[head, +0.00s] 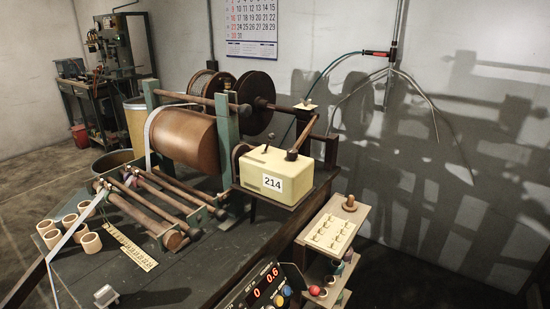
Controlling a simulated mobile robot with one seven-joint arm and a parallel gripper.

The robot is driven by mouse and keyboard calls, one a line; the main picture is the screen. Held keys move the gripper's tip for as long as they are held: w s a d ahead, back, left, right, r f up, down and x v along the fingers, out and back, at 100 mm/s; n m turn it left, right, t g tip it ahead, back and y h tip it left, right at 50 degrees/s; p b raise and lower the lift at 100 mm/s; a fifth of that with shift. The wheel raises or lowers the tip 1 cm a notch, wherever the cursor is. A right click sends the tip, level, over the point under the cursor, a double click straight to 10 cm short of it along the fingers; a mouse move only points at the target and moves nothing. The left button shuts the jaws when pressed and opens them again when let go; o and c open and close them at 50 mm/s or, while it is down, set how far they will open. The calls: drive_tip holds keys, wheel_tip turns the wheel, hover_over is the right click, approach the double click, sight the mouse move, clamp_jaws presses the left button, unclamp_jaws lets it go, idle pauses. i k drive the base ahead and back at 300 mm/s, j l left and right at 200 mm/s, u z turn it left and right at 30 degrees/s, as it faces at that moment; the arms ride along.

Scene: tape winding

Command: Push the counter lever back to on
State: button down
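A cream box (270,178) with a label reading 214 stands on the bench at the right end of the winding machine. A dark brown lever (303,136) rises from a round base on top of the box and leans up to the right. A small dark peg (266,149) also stands on top of the box, left of the lever. I cannot tell which of the two is the counter lever, and no on or off marking is readable. My gripper is not in this view.
A large brown drum (185,141) and several rollers (150,205) lie left of the box. A control panel (265,287) with red digits sits at the bench front. A peg shelf (331,229) stands right. Hoses hang from a pole (391,60) behind.

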sight(270, 136)
drive_tip(key=i+l+z, duration=0.25)
drive_tip(key=l, duration=0.3)
drive_tip(key=i+l+z, duration=0.25)
drive_tip(key=i+l, duration=0.2)
